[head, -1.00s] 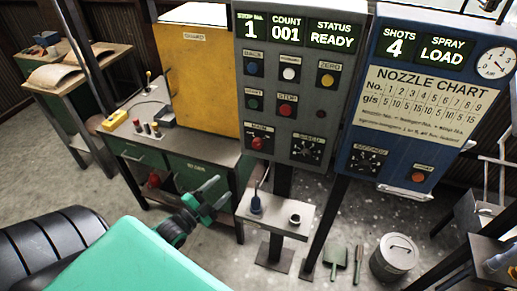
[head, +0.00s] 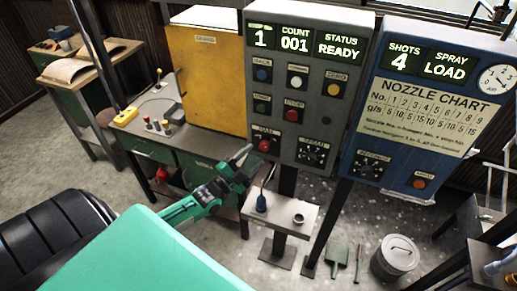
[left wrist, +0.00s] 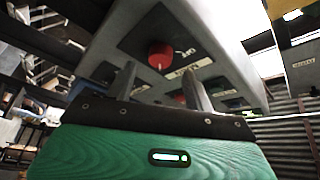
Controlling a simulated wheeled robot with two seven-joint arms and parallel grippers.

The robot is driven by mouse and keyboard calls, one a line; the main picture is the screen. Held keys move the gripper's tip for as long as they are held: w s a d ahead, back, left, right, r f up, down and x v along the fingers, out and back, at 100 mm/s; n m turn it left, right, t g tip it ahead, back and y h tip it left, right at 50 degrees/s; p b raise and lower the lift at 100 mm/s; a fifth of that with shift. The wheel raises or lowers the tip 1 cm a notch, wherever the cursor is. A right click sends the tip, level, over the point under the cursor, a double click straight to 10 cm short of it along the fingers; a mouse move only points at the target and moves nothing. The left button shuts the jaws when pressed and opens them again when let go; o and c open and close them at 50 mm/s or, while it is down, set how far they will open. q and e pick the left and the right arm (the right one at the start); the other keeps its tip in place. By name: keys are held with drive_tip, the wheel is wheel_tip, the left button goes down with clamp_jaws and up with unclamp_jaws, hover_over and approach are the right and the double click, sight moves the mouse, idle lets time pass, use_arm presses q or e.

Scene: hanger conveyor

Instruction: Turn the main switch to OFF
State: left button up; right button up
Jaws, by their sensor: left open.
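The main switch (head: 264,145) is a red rotary knob on a dark plate at the lower left of the grey control panel (head: 325,35). It also shows in the left wrist view (left wrist: 160,55), above and beyond the fingers, with white lettering beside it too small to read surely. My left gripper (head: 248,160) is just below and left of the knob in the head view. In the left wrist view its two fingers (left wrist: 163,88) are spread apart with nothing between them, apart from the knob. My right gripper is not in view.
A selector dial (head: 312,152) sits right of the switch, with a red stop button (head: 295,111) above. The yellow guard cabinet (head: 205,75) stands left; the blue nozzle panel (head: 375,135) stands right.

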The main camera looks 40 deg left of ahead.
sight(263, 148)
use_arm(q)
drive_tip(key=shift+p+x, duration=0.4)
drive_tip(key=shift+x, duration=1.3)
drive_tip(key=c, duration=1)
